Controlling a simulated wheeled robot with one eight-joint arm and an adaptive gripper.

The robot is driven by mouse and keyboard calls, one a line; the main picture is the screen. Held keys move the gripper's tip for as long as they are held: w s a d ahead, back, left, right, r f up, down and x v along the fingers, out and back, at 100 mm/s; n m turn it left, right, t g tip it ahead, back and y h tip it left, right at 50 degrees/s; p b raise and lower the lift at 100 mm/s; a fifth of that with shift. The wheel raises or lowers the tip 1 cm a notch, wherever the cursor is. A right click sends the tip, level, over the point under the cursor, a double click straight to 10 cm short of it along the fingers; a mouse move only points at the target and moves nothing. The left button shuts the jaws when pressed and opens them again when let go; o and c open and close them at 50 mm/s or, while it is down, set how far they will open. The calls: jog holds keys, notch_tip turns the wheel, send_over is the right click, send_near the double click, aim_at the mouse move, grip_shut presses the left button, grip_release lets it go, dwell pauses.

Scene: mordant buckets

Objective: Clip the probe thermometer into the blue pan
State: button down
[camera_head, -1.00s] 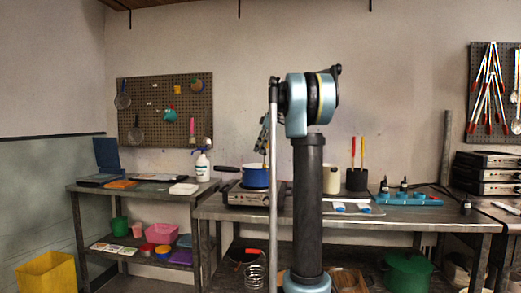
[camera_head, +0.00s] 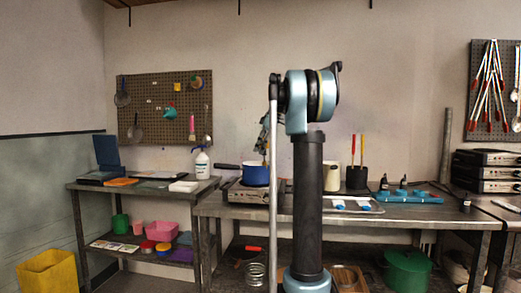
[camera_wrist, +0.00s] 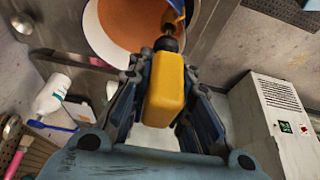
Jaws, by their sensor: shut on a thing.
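The blue pan (camera_head: 256,174) sits on a dark hot plate in the camera_head view. In the wrist view its pale inner wall (camera_wrist: 97,40) surrounds an orange-brown content. The probe thermometer (camera_wrist: 165,90) has a yellow body, held between my gripper's fingers (camera_wrist: 160,85). Its dark collar and thin stem point toward the pan, at the edge of the opening. Blue parts show beside the stem; I cannot tell whether the thermometer touches the rim. In the camera_head view my gripper (camera_head: 264,138) is just above the pan, partly hidden by my arm.
The hot plate (camera_head: 240,198) stands at the left end of the metal table (camera_head: 430,213). A cream canister (camera_head: 331,178) and a dark utensil holder (camera_head: 357,178) stand right of my arm.

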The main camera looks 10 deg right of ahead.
jog(key=shift+f, duration=1.3)
dwell(0.9)
jog(key=c, duration=1.4)
grip_release()
jog(key=shift+o, duration=0.2)
jog(key=v, duration=1.2)
